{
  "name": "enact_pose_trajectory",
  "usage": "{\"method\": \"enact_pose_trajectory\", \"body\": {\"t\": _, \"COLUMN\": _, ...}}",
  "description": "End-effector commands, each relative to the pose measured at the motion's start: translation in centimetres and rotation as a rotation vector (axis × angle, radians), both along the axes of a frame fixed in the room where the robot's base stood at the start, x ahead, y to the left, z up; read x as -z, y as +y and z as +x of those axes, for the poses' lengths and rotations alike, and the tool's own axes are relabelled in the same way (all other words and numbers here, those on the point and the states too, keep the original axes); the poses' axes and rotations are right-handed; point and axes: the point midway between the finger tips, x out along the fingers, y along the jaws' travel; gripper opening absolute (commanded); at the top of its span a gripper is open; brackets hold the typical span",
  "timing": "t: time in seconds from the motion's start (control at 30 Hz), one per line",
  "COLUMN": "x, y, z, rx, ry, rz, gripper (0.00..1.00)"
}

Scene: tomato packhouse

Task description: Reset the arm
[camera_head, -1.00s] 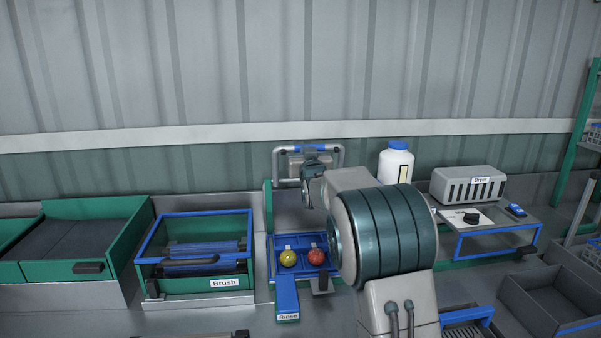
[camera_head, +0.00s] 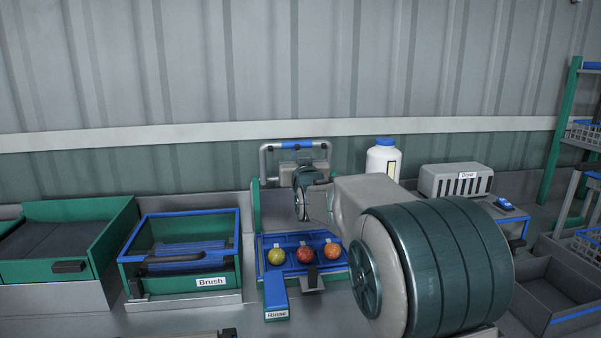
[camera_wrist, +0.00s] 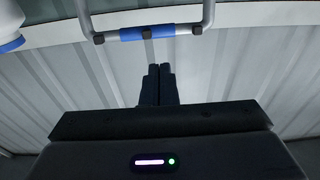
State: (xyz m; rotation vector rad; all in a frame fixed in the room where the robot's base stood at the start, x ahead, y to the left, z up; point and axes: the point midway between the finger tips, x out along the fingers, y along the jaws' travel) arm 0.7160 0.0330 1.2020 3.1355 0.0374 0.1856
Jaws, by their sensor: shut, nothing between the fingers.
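My gripper (camera_wrist: 157,72) shows in the wrist view with its two dark fingers together and nothing between them. It points towards the corrugated wall, below a grey tube handle with a blue grip (camera_wrist: 146,33). In the head view my arm reaches in from the lower right and its wrist is raised above the rinse station (camera_head: 276,297). My fingers cannot be made out there. Three tomatoes, one yellow (camera_head: 276,256), one red (camera_head: 305,254) and one orange (camera_head: 331,250), lie in a row in the blue rinse tray, apart from my arm.
The brush unit (camera_head: 190,255) with its blue frame stands left of the rinse station, and a green-sided belt (camera_head: 60,240) is further left. A white bottle (camera_head: 383,160) and the dryer (camera_head: 455,181) stand at the back right. Grey crates (camera_head: 560,290) are at the far right.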

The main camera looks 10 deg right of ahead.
Motion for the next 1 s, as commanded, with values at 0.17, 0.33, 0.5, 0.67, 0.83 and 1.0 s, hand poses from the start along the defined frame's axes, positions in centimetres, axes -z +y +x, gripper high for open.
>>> {"method": "enact_pose_trajectory", "body": {"t": 0.17, "x": 0.1, "y": -0.1, "z": -2.8, "rx": 0.001, "ry": -0.001, "rz": 0.001, "gripper": 0.0}}
{"method": "enact_pose_trajectory", "body": {"t": 0.33, "x": 0.1, "y": -0.1, "z": -4.3, "rx": -0.001, "ry": -0.001, "rz": 0.0, "gripper": 0.0}}
{"method": "enact_pose_trajectory", "body": {"t": 0.5, "x": 0.3, "y": -0.1, "z": -5.4, "rx": -0.003, "ry": 0.032, "rz": 0.002, "gripper": 0.0}}
{"method": "enact_pose_trajectory", "body": {"t": 0.67, "x": 2.4, "y": -0.8, "z": -8.3, "rx": -0.008, "ry": 0.211, "rz": 0.009, "gripper": 0.0}}
{"method": "enact_pose_trajectory", "body": {"t": 0.83, "x": 6.8, "y": -1.5, "z": -14.5, "rx": -0.015, "ry": 0.514, "rz": 0.017, "gripper": 0.0}}
{"method": "enact_pose_trajectory", "body": {"t": 1.0, "x": 11.2, "y": -2.1, "z": -22.6, "rx": -0.013, "ry": 0.821, "rz": 0.014, "gripper": 0.0}}
